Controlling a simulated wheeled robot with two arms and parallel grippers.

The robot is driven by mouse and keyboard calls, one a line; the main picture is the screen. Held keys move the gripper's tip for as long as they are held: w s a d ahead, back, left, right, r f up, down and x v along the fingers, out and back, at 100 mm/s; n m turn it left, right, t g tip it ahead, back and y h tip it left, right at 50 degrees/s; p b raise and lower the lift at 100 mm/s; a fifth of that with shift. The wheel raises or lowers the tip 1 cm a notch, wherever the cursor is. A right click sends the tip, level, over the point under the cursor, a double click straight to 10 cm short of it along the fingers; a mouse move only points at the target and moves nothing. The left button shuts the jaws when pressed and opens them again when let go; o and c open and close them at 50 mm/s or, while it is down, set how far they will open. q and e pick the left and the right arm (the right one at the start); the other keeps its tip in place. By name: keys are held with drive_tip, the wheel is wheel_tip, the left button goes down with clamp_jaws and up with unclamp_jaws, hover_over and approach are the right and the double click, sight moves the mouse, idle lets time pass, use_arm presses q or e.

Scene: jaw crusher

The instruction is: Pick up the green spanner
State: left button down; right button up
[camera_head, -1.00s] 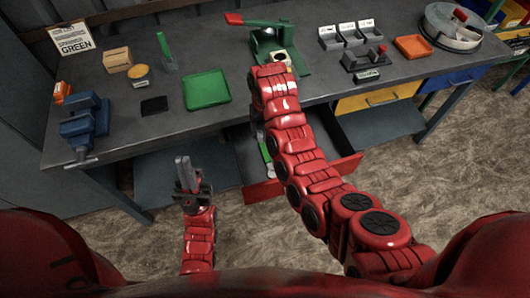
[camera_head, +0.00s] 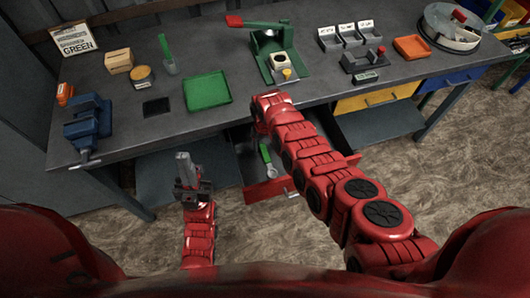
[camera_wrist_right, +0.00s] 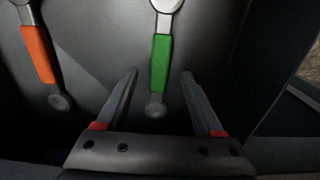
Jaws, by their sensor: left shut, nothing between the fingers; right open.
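The green spanner (camera_wrist_right: 160,62) lies in the open drawer with a red front (camera_head: 268,190). It shows in the head view (camera_head: 267,158) left of my right arm. In the right wrist view its green handle lies between the two open fingers of my right gripper (camera_wrist_right: 159,74), and its silver head is cut by the top edge. The gripper appears empty; I cannot tell its height above the spanner. In the head view my right gripper is hidden behind its arm. My left gripper (camera_head: 183,157) is shut and empty, in front of the bench at the left.
An orange-handled spanner (camera_wrist_right: 38,54) lies left of the green one in the drawer. The drawer's side wall (camera_wrist_right: 270,70) stands at the right. The bench above holds a blue vise (camera_head: 88,122), a green tray (camera_head: 207,90) and a green press (camera_head: 275,50).

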sight(265, 152)
drive_tip(key=shift+s+f, duration=0.1)
drive_tip(key=shift+f, duration=0.4)
wheel_tip(265, 152, down, 2)
drive_tip(key=shift+f+b, duration=0.1)
drive_tip(key=shift+b, duration=0.7)
drive_tip(key=shift+f, duration=0.1)
clamp_jaws()
